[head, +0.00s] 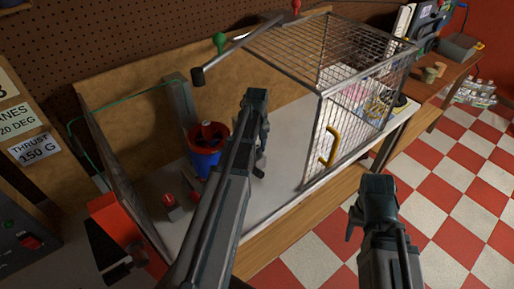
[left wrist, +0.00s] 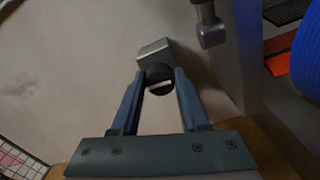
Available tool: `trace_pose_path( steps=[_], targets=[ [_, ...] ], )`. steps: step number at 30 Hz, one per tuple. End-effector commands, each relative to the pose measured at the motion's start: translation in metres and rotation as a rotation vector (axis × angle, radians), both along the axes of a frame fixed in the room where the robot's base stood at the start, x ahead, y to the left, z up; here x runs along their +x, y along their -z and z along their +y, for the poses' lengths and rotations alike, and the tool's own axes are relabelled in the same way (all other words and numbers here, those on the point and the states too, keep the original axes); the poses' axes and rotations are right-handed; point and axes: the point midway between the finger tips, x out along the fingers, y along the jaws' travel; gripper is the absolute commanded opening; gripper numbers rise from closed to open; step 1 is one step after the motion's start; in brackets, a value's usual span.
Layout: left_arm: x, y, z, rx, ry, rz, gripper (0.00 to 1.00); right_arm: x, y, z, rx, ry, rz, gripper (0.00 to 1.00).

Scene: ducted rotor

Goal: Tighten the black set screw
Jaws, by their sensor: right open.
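The black set screw (left wrist: 159,76) shows in the left wrist view as a dark round head with a pale slot line. It sits against a small grey metal block (left wrist: 154,51). The two fingertips of my left gripper (left wrist: 160,80) lie on either side of the screw head and appear to touch it. In the head view my left gripper (head: 259,158) points down over the bench, and my arm hides the screw there. My right gripper (head: 363,218) is open and empty, above the floor in front of the bench.
A blue and red rotor duct (head: 204,162) stands on the bench left of my left arm. A wire cage (head: 325,70) with a yellow handle (head: 334,146) stands to the right. A grey bar (head: 238,49) spans above. Red parts (head: 170,202) lie at the front left.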

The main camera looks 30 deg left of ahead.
Motion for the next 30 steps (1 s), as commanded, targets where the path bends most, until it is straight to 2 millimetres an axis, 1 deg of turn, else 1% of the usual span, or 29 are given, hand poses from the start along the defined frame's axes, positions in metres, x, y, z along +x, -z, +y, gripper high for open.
trace_pose_path(
  steps=[1, 5, 6, 7, 14, 19, 23, 30],
  targets=[
    [0.0, 0.0, 0.0, 0.0, 0.0, 0.0, 0.34, 0.0, 0.0, 0.0, 0.0, 0.0, 0.0, 0.5],
    [0.0, 0.0, 0.0, 0.0, 0.0, 0.0, 0.1, 0.0, 0.0, 0.0, 0.0, 0.0, 0.0, 0.5],
    [-0.0001, 0.0001, -0.0001, 0.0, 0.0, 0.0, 0.03, 0.0, 0.0001, 0.0, 0.0, 0.0, 0.0, 0.5],
    [-0.0001, 0.0001, -0.0001, 0.0, 0.0, 0.0, 0.0, 0.0, 0.0001, 0.0, 0.0, 0.0, 0.0, 0.5],
    [-0.0001, 0.0001, 0.0, 0.0, 0.011, 0.0, 0.0, 0.0, 0.0001, 0.0, 0.0, 0.0, 0.0, 0.5],
    [-0.0003, 0.0001, 0.0001, 0.0, 0.068, 0.0, 0.0, 0.0, 0.0001, 0.0, 0.0, 0.0, 0.0, 0.5],
    [-0.0005, 0.0001, 0.0005, 0.0, 0.154, 0.0, 0.0, 0.0, 0.0001, 0.0, 0.0, 0.0, 0.0, 0.5],
    [-0.0012, 0.0001, 0.0013, 0.0, 0.372, 0.0, 0.0, 0.0, 0.0001, 0.0, 0.0, 0.0, 0.0, 0.5]
  ],
)
